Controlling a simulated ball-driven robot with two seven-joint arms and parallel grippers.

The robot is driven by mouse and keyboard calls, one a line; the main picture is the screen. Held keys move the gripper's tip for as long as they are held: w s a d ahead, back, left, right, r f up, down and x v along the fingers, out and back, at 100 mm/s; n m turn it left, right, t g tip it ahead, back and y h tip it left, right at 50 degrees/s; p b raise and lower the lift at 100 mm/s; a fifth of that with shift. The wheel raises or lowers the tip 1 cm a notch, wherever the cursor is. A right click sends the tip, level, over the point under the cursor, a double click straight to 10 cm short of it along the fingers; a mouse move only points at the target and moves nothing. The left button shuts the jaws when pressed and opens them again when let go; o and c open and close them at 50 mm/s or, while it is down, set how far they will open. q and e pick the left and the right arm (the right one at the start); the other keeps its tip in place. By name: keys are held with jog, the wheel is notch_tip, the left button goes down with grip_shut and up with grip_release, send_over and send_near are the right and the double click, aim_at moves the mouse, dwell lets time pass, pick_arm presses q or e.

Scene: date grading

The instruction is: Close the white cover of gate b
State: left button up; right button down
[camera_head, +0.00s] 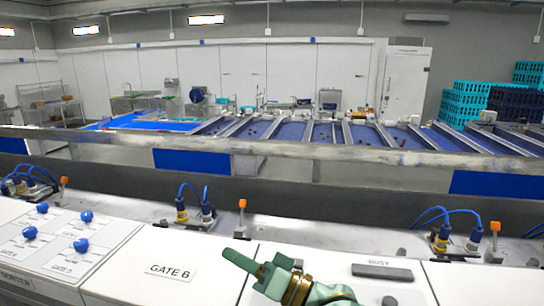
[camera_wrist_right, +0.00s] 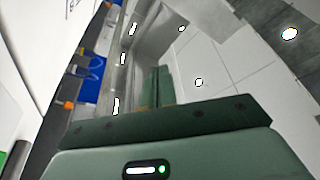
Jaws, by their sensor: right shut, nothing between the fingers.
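The white panel marked GATE B (camera_head: 202,247) is in the lower middle of the head view. Its black-lettered label faces up. It looks roughly level with the white panels beside it, but I cannot tell whether it is fully shut. My right gripper (camera_head: 238,261), green with a brass-coloured wrist, is at the panel's right side, pointing left. Its fingers are together with nothing between them. I cannot tell whether it touches the panel. In the right wrist view its green fingers (camera_wrist_right: 159,86) are side by side. My left gripper is not in view.
A white panel with several blue knobs (camera_head: 81,245) lies to the left. A white panel with a dark handle (camera_head: 382,271) lies to the right. Behind are cabled yellow connectors (camera_head: 182,213), an orange-tipped post (camera_head: 242,205) and a long grey rail (camera_head: 320,155).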

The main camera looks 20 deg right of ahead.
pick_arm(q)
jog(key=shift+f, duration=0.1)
pick_arm(e)
jog(key=shift+s+a+f, duration=0.15)
jog(key=shift+s+f, duration=0.05)
jog(key=shift+f, duration=0.35)
jog(key=shift+s+a+f, duration=0.15)
jog(key=shift+s+f, duration=0.1)
jog(key=shift+f, duration=0.35)
jog(key=shift+s+a+f, duration=0.15)
jog(key=shift+s+f, duration=0.05)
jog(key=shift+f, duration=0.35)
jog(key=s+d, duration=0.1)
jog(key=d, duration=0.1)
jog(key=s+d, duration=0.2)
jog(key=d, duration=0.1)
jog(key=s+d, duration=0.2)
jog(key=shift+d+r, duration=0.25)
jog(key=shift+s+d, duration=0.15)
jog(key=shift+d, duration=0.05)
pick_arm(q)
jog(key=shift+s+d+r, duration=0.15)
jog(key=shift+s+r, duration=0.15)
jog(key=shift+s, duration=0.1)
